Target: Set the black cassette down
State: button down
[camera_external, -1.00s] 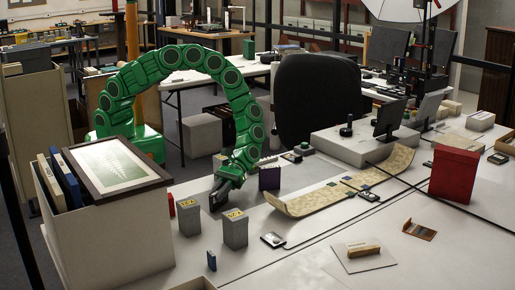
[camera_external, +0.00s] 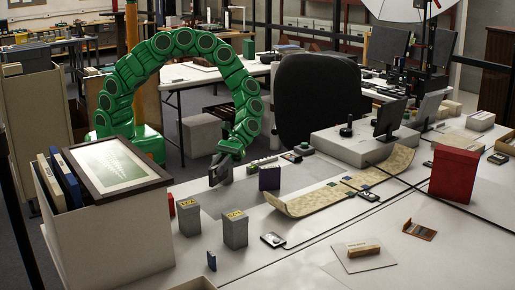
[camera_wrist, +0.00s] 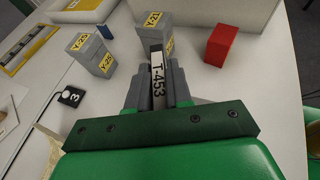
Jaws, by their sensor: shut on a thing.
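The black cassette (camera_wrist: 158,85) shows edge-on in the wrist view, with a white spine label reading T-453. My gripper (camera_wrist: 157,70) is shut on it, one grey finger on each side; the fingers hide most of its faces. In the external view my gripper (camera_external: 220,172) points down above the white table, left of a dark purple box. The cassette is hard to tell from the dark fingers there. It appears raised clear of the tabletop.
Two grey boxes with yellow labels (camera_external: 188,217) (camera_external: 235,230) stand near my gripper. A small red box (camera_wrist: 222,44) is beside them. A large carton (camera_external: 115,240) with a framed print is at left. A long patterned strip (camera_external: 310,203) lies to the right.

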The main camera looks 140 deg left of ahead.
jog(key=s+a+r+n+t+y, duration=0.1)
jog(key=s+a+n+t+y, duration=0.25)
jog(key=a, duration=0.75)
jog(key=s+a+r+n+t+y, duration=0.1)
jog(key=s+a+n+t+y, duration=0.3)
jog(key=a, duration=0.8)
jog(key=s+a+r+n+t+y, duration=0.15)
jog(key=a+n+y, duration=0.4)
jog(key=a, duration=0.55)
jog(key=shift+g+h, duration=0.3)
jog(key=shift+w+a+f, duration=2.15)
jog(key=shift+a+f, duration=0.2)
jog(key=shift+w+a+f, duration=2.1)
jog(key=shift+a+f, duration=0.2)
jog(key=shift+w+a+f, duration=0.2)
jog(key=shift+a+f, duration=0.1)
jog(key=shift+f, duration=1.55)
jog(key=c, duration=1)
grip_release()
jog(key=shift+f, duration=0.1)
jog(key=shift+c, duration=0.2)
